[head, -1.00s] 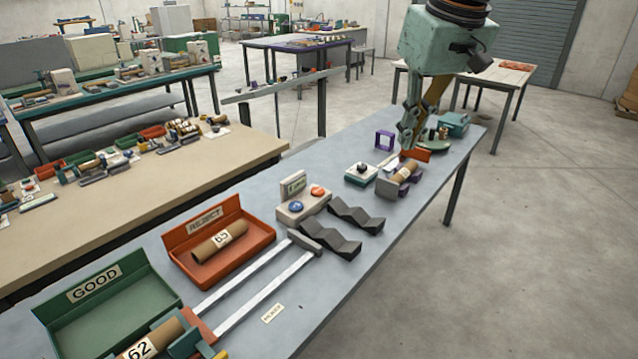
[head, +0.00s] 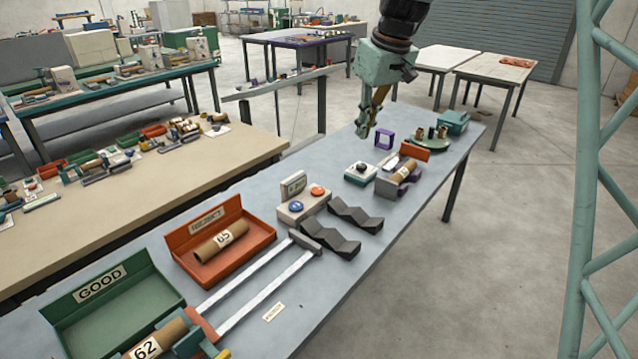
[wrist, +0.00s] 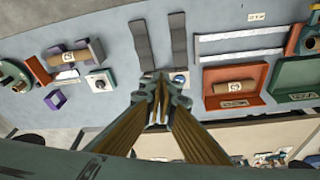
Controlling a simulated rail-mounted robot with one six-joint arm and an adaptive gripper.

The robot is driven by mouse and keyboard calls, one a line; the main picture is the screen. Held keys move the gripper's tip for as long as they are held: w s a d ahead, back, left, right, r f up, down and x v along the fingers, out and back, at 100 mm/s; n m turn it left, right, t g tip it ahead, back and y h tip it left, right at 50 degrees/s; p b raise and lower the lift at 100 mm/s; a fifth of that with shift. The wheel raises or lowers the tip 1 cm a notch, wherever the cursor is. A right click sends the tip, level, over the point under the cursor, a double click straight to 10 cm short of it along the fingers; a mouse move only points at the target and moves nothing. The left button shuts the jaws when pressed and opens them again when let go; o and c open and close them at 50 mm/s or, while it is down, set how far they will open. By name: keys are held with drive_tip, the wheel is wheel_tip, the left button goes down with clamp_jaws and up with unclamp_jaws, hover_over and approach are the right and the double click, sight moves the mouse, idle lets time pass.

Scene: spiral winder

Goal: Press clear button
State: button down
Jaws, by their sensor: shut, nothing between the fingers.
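A pale button box (head: 302,208) stands on the grey-blue bench with a blue button (head: 296,207), an orange button (head: 317,191) and an upright label plate (head: 293,186) behind. I cannot read which button is marked clear. A small white box (head: 361,174) with a teal base and a dark round top stands farther along. My gripper (head: 364,134) hangs above the bench beyond that box, fingers together and empty. In the wrist view the button box (wrist: 181,80) is partly hidden behind my gripper (wrist: 160,80).
Grey zigzag blocks (head: 357,216) lie beside the button box. An orange reject tray (head: 262,238) holds a cardboard tube, and a green tray (head: 112,307) stands in front of it. A tube (head: 404,171) rests on a holder at the right, near a purple frame (head: 384,138).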

drive_tip(key=w+a+f+n+p, duration=0.1)
drive_tip(key=w+a+f, duration=0.4)
drive_tip(key=w+f, duration=0.4)
drive_tip(key=w+a+f+n+p, duration=0.2)
drive_tip(key=w+a+f, duration=0.4)
drive_tip(key=w+f, duration=0.3)
drive_tip(key=shift+w+a+f+g+y+p, duration=0.15)
drive_tip(key=shift+w+f+g+y+p, duration=0.15)
drive_tip(key=shift+w+f+y, duration=0.15)
drive_tip(key=shift+s+f, duration=0.1)
drive_tip(key=shift+f, duration=0.05)
hover_over(317, 190)
drive_tip(key=f, duration=0.7)
drive_tip(key=f+b, duration=0.1)
drive_tip(key=f, duration=0.3)
drive_tip(key=shift+s+d, duration=0.15)
drive_tip(key=shift+d, duration=0.25)
drive_tip(key=shift+f, duration=1.2)
drive_tip(key=shift+f, duration=0.15)
